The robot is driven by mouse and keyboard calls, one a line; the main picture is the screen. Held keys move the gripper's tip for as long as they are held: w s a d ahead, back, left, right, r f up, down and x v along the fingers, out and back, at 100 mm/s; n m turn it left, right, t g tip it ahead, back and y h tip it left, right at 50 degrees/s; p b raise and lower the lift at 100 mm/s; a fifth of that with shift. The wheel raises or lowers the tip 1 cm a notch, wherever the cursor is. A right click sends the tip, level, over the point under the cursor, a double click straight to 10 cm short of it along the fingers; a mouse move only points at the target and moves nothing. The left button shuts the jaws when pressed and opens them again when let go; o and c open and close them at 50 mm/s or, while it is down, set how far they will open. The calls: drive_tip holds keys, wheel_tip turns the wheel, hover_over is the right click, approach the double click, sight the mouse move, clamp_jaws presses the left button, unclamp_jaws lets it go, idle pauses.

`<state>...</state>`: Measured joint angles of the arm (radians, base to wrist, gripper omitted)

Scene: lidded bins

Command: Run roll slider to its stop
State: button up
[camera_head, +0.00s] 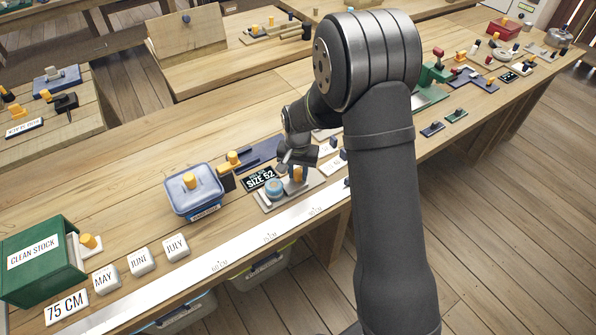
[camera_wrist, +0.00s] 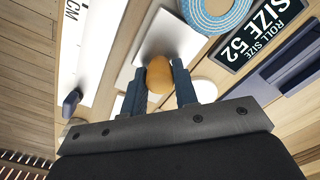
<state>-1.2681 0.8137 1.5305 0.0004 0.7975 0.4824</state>
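The roll slider is a pale grey plate (camera_head: 268,206) at the front edge of the bench, carrying a blue roll (camera_head: 274,187) and an orange knob (camera_head: 298,174). A black sign reading ROLL SIZE, SIZE 52 (camera_head: 260,179) lies behind it. My gripper (camera_head: 291,160) is at the knob. In the wrist view, its dark fingers flank the orange knob (camera_wrist: 160,76) with no clear gap on either side, so it looks shut on it. The blue roll (camera_wrist: 214,14) is apart from the knob, at the top. The slider's track under the knob is partly hidden.
A blue lidded bin (camera_head: 194,205) with an orange knob stands left of the slider. A long white ruler (camera_head: 235,257) runs along the front edge. A green CLEAN STOCK box (camera_head: 35,262) and month blocks (camera_head: 141,261) are farther left. My arm hides bench to the right.

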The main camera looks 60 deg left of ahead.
drive_tip(key=c, duration=0.4)
drive_tip(key=shift+w, duration=1.35)
drive_tip(key=o, duration=1)
drive_tip(key=shift+c, duration=0.2)
wheel_tip(320, 180, up, 18)
drive_tip(key=shift+f, duration=0.25)
drive_tip(key=shift+f, duration=0.1)
wheel_tip(320, 180, down, 17)
drive_tip(key=shift+f, duration=0.2)
drive_tip(key=shift+s, duration=0.4)
